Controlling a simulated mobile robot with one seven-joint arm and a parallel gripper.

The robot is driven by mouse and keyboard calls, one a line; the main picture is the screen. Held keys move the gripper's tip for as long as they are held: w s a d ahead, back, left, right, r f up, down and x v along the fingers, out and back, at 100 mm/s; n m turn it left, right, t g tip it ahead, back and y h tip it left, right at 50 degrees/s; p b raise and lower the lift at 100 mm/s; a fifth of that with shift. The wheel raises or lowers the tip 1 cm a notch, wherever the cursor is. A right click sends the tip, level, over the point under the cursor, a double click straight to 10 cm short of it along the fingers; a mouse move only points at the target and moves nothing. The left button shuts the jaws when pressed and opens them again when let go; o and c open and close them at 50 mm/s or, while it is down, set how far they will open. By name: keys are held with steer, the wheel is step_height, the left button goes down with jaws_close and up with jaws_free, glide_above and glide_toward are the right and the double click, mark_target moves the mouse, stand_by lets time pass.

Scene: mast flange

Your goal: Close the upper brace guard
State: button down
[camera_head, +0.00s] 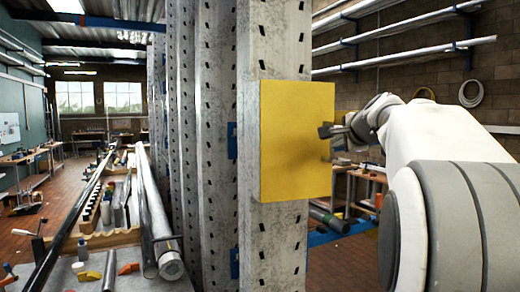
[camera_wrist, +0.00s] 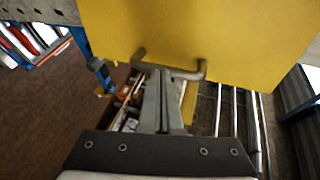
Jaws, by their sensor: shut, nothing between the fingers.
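The upper brace guard (camera_head: 292,135) is a flat yellow panel with a pale side edge, standing in front of the perforated grey mast (camera_head: 275,45). I cannot tell whether it sits fully against the mast. In the wrist view the guard (camera_wrist: 200,28) fills the top, with a dark bar handle (camera_wrist: 187,73) near its lower edge. My gripper (camera_head: 326,132) is at the guard's right part in the head view. Its fingers (camera_wrist: 160,72) are together and empty, their tips at the handle's bar. I cannot tell whether they touch it. The handle is barely visible in the head view.
More perforated grey uprights stand to the left of the mast. A bench with long metal tubes (camera_head: 155,220) and tools lies at the lower left. Wall racks with pipes (camera_head: 420,22) are behind my arm. Open floor (camera_head: 35,235) shows at the far left.

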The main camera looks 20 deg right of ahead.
steer(key=w, duration=0.1)
steer(key=w+d+y, duration=0.1)
steer(key=w+n, duration=0.1)
steer(key=shift+w+d+r+t+p, duration=0.15)
steer(key=shift+w+d+t+p, duration=0.15)
steer(key=shift+p, duration=0.1)
steer(key=shift+s, duration=0.1)
